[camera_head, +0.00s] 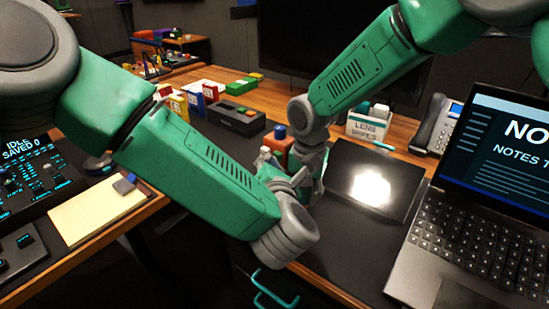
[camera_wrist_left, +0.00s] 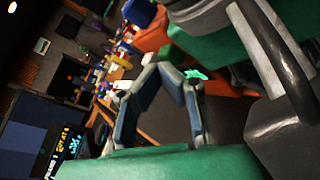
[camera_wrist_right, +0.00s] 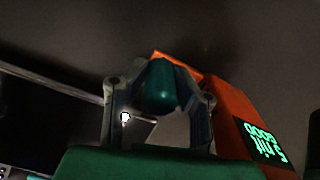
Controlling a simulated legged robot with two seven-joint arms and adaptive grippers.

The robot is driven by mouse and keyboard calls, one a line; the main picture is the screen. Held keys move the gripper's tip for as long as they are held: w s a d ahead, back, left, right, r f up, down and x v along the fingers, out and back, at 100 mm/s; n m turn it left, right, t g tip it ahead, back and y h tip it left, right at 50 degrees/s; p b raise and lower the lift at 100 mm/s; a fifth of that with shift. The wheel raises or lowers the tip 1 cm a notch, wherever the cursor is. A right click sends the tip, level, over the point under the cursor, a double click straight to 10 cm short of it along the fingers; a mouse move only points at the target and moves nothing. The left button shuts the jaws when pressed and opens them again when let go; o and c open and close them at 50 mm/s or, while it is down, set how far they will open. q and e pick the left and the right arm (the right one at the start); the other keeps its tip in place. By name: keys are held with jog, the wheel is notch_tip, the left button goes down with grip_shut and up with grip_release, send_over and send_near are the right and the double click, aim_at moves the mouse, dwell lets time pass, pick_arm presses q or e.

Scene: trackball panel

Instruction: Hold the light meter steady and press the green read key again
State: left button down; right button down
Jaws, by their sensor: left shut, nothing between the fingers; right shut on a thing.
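The light meter (camera_head: 284,147) is orange with a blue dome on top, on the desk near the middle of the head view, partly hidden behind my arms. In the right wrist view its orange body (camera_wrist_right: 230,103) shows lit green digits on a dark display. My right gripper (camera_wrist_right: 163,78) is shut on the light meter, around a dark teal rounded part in front of the orange body. My left gripper (camera_wrist_left: 166,69) is shut and empty, its fingertips close in front of the orange body in the left wrist view.
A laptop (camera_head: 470,225) stands at the right, with a dark glossy panel (camera_head: 372,188) beside it. A lens wipes box (camera_head: 368,125), a phone (camera_head: 436,125) and several coloured boxes stand behind. A notepad (camera_head: 95,210) and control panels are at the left.

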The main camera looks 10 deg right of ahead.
pick_arm(q)
jog(key=shift+s+a, duration=0.1)
jog(key=shift+a, duration=0.05)
jog(key=shift+s+a, duration=0.45)
dwell(0.3)
jog(key=shift+s+a+r, duration=0.1)
jog(key=shift+s+a, duration=1.65)
jog(key=shift+a, duration=0.1)
jog(key=shift+s, duration=0.1)
jog(key=s+r, duration=0.4)
jog(key=s, duration=0.3)
jog(key=shift+s+r, duration=0.2)
jog(key=shift+s, duration=0.15)
